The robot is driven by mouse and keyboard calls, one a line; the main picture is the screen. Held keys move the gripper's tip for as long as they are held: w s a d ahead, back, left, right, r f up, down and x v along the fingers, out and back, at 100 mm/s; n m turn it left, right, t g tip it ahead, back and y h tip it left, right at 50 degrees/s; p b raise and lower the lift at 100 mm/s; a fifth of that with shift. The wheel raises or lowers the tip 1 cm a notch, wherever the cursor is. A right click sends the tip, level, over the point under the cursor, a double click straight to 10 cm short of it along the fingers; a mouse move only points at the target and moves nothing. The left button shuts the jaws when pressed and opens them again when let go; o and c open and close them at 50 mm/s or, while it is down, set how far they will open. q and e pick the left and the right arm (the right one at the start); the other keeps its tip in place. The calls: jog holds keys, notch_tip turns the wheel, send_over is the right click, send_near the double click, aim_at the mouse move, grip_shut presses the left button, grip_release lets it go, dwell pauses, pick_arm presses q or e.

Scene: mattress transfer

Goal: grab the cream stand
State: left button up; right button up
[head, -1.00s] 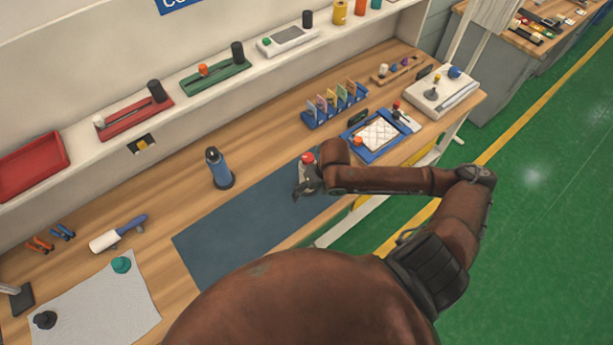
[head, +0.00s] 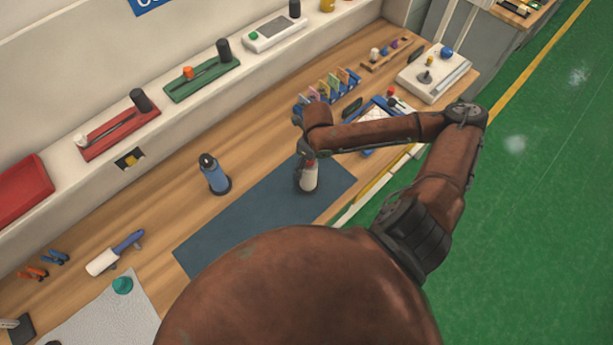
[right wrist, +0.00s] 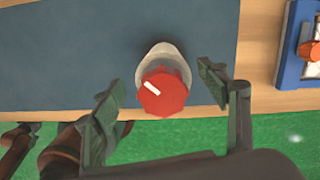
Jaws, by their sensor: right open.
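The cream stand (head: 309,177) is upright on the blue mat, near its right end. In the right wrist view its pale body (right wrist: 162,56) shows behind a red ridged knob (right wrist: 163,92) with a white mark. My right gripper (head: 304,166) is over the stand and hides its top in the head view. In the right wrist view the right gripper (right wrist: 161,88) is open, with one finger on each side of the knob and visible gaps to both. My left gripper is not in view.
A blue bottle-like item (head: 214,175) stands left of the blue mat (head: 255,222). A blue rack (head: 328,94), a blue tray (head: 375,128) and a white device (head: 434,75) lie behind and right. The mat around the stand is clear.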

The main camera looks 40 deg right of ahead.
jog(key=f, duration=0.3)
jog(key=shift+w+d+f+p, duration=0.15)
jog(key=shift+w+f+p, duration=0.15)
jog(key=shift+w+f, duration=0.1)
jog(key=shift+f, duration=0.4)
jog(key=c, duration=0.8)
jog(key=shift+c, duration=1.4)
grip_shut()
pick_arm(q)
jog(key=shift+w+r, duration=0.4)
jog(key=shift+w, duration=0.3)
pick_arm(e)
jog(key=shift+w+r, duration=0.1)
